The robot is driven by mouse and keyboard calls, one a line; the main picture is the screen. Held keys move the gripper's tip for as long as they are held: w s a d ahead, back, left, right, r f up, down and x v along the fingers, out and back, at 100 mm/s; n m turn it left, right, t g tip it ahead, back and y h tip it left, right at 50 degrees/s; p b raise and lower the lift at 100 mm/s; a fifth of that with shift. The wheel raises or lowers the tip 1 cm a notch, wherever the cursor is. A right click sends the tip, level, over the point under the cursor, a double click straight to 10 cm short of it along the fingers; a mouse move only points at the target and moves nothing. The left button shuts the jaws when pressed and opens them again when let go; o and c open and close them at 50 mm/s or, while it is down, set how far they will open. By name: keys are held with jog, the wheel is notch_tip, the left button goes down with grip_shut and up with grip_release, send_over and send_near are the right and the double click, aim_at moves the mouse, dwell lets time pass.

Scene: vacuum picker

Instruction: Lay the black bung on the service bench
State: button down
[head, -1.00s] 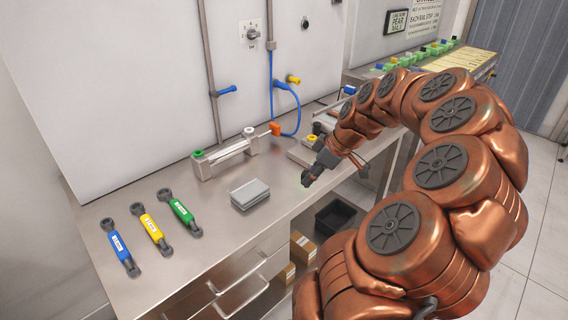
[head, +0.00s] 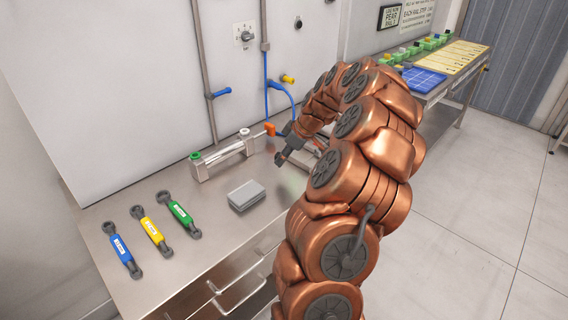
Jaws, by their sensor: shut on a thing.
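The service bench (head: 207,238) is the steel bench along the wall, with drawers under its top. My gripper (head: 280,159) is above the bench's back right part, near the right end of a metal cylinder fixture. It is shut on a small dark thing at its fingertips, which I take to be the black bung. The bung's outline is hard to tell from the dark fingers at this size. I cannot tell the exact gap between it and the bench top.
Blue, yellow and green-handled tools (head: 151,231) lie at the bench's left. A grey block (head: 246,195) lies mid-bench, in front of the cylinder fixture (head: 222,158). Bare steel surrounds the block. A far bench holds a blue gridded panel (head: 418,80) and several green blocks.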

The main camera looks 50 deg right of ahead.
notch_tip(320, 180, down, 2)
jog(key=shift+f+p, duration=0.25)
jog(key=shift+p, duration=0.5)
jog(key=shift+f, duration=0.45)
jog(key=shift+f+b, duration=0.2)
jog(key=shift+b, duration=0.1)
jog(key=c, duration=0.9)
grip_release()
jog(key=shift+c, duration=0.2)
jog(key=shift+r, duration=0.2)
